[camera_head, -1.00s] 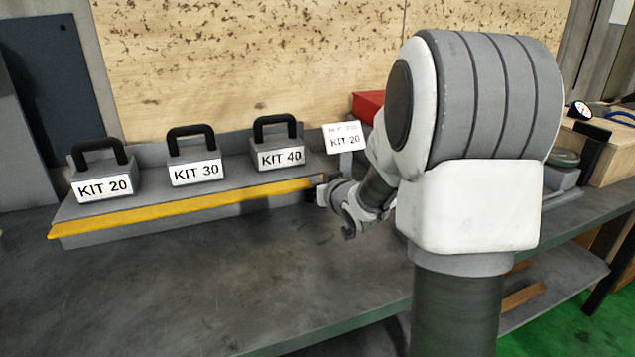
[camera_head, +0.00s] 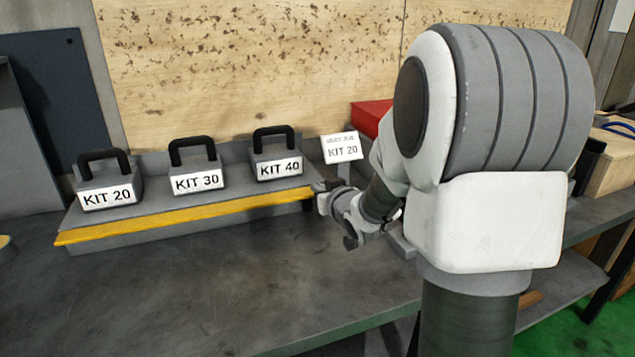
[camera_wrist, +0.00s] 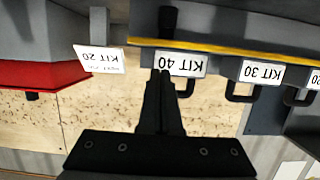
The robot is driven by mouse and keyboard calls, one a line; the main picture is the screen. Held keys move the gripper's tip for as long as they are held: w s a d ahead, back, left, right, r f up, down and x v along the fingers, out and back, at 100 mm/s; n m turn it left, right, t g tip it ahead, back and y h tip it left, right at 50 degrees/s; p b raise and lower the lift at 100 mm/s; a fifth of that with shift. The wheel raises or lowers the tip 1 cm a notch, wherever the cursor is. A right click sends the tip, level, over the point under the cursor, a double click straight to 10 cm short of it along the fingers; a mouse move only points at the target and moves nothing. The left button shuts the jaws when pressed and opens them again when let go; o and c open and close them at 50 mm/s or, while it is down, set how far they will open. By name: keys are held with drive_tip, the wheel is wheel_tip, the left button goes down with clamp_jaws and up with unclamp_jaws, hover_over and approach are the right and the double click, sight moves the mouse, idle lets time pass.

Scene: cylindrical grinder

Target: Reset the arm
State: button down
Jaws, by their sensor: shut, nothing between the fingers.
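My gripper (camera_wrist: 162,75) shows in the wrist view with its two dark fingers together and nothing between them. In the head view my gripper (camera_head: 322,187) is small and partly hidden by my own wrist, near the right end of the yellow-edged shelf. The wrist view is upside down and shows the KIT 40 box (camera_wrist: 182,64) behind the fingertips. In the head view my arm bends over the right side of the bench.
The KIT 20 (camera_head: 108,192), KIT 30 (camera_head: 197,180) and KIT 40 (camera_head: 277,168) boxes stand on the shelf (camera_head: 190,222). A KIT 20 sign (camera_head: 342,148) and a red box (camera_head: 370,117) are behind my arm. The bench (camera_head: 220,290) is clear in front.

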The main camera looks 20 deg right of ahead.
drive_tip(key=s+a+r+g, duration=0.2)
drive_tip(key=s+a+g, duration=0.15)
drive_tip(key=s, duration=0.75)
drive_tip(key=s+a+r+g+p, duration=0.1)
drive_tip(key=s+a+g, duration=0.25)
drive_tip(key=s, duration=0.75)
drive_tip(key=s+a+r+g, duration=0.2)
drive_tip(key=s+a, duration=0.3)
drive_tip(key=s, duration=0.6)
wheel_tip(320, 180, up, 17)
drive_tip(key=p, duration=1.8)
drive_tip(key=shift+w+d, duration=0.25)
drive_tip(key=shift+d, duration=0.05)
